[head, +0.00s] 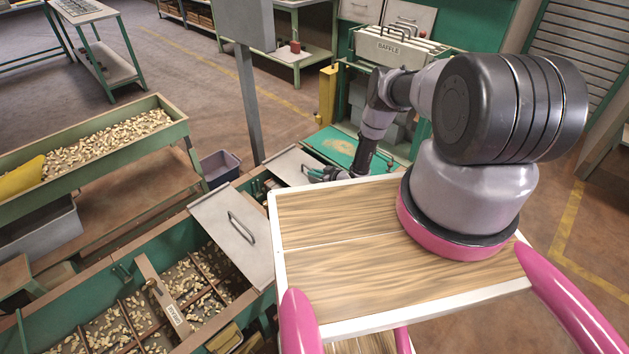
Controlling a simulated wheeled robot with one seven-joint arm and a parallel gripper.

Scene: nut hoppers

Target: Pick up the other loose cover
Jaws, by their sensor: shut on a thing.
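One flat grey metal cover (232,232) with a dark bar handle lies tilted across the hopper (75,280) at the front left. A second grey cover (292,166) is farther back, beside my gripper, partly hidden by the wooden top of my base. My gripper (318,175) reaches down at the far edge of that wooden top and is shut on this second cover. The exact grip on its handle is too small and partly hidden to see.
The hopper holds nuts between dividers, with a labelled bar (163,296) across it. A nut trough (110,140) stands at left. A grey post (249,105) rises behind the covers. A rack marked BAFFLE (390,48) and a yellow post (327,95) stand behind my arm. Floor at right is clear.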

